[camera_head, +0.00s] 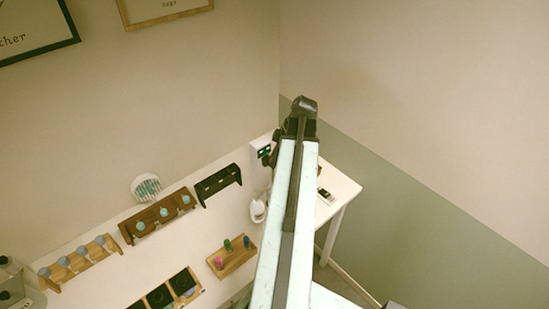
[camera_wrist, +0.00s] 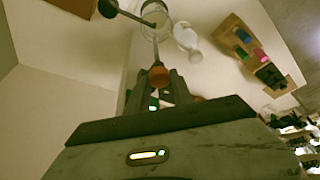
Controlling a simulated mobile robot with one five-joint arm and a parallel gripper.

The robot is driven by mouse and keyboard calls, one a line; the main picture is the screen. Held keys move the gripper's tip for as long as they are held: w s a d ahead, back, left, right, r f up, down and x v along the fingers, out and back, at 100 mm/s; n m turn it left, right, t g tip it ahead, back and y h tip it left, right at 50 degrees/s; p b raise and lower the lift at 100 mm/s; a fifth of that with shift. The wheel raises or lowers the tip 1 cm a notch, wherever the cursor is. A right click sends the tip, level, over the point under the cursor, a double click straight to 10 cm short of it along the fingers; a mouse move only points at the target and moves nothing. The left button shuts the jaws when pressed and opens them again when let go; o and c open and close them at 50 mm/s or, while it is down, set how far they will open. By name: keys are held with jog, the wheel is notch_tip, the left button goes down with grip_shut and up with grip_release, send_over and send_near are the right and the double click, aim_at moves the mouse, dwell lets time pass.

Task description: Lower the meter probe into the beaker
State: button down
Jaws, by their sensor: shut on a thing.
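In the wrist view, my gripper (camera_wrist: 161,83) is shut on an orange-brown round knob (camera_wrist: 158,74). A thin dark rod (camera_wrist: 155,48) runs from the knob toward a clear glass beaker (camera_wrist: 155,13), and I take it to be the meter probe. A second thin rod (camera_wrist: 134,17) joins a dark ball to the beaker area. I cannot tell whether the probe tip is inside the beaker or above it. In the head view, the white meter (camera_head: 261,147) with a green display stands at the back, left of my arm. My arm hides the gripper and beaker there.
A white vessel (camera_head: 258,211) stands close to my arm, and also beside the beaker (camera_wrist: 187,38). A wooden tray (camera_head: 233,263) holds coloured bottles. Bottle racks (camera_head: 161,215) line the wall to the left. A small device (camera_head: 325,195) lies right of my arm.

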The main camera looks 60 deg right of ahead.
notch_tip(320, 180, down, 7)
jog(key=b, duration=0.6)
jog(key=shift+b, duration=0.4)
jog(key=c, duration=1.1)
grip_release()
jog(key=p+v, duration=0.7)
jog(key=shift+s+r, duration=0.15)
jog(key=shift+r, duration=0.15)
